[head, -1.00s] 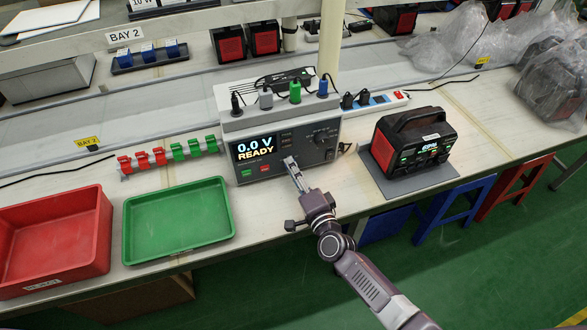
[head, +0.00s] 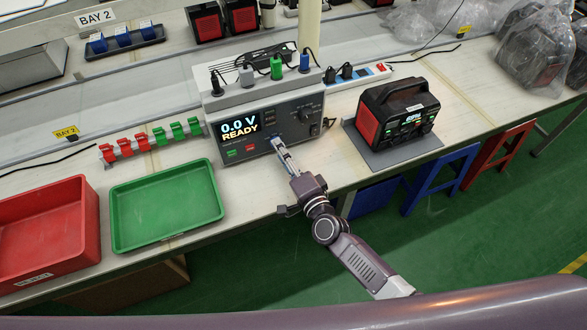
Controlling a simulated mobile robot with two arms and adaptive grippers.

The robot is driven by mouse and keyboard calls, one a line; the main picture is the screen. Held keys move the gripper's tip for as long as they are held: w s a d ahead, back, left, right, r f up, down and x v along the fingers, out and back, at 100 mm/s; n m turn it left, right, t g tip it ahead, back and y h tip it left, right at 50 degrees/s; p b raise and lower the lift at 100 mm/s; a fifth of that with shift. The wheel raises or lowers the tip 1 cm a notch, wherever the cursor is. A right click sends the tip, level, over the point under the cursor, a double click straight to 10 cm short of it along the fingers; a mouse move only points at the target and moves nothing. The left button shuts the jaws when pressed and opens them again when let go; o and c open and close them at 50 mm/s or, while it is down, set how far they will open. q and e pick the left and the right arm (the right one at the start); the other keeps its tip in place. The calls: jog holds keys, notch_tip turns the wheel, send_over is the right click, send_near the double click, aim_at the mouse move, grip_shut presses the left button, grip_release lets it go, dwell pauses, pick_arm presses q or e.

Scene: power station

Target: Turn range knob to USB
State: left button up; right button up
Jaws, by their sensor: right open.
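The grey test unit (head: 250,151) stands on the bench with its screen (head: 240,130) reading "0.0 V READY". On the right of its front panel is a round dark knob (head: 315,129); another small dial with markings (head: 304,114) sits just above it. The lettering is too small to read, so I cannot tell which is the range knob or where it points. My right gripper (head: 278,145) is open and empty in front of the panel, left of and below the knobs. I cannot tell whether its tips touch the panel. My left gripper is out of view.
Colored plugs (head: 277,68) stand on top of the unit. A black and red power station (head: 398,115) sits to the right on a grey mat (head: 392,155). A green tray (head: 167,207) and a red bin (head: 45,230) are left, with red and green clips (head: 150,142) behind.

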jog(key=v, duration=0.9)
jog(key=shift+s+d, duration=0.1)
jog(key=shift+s, duration=0.25)
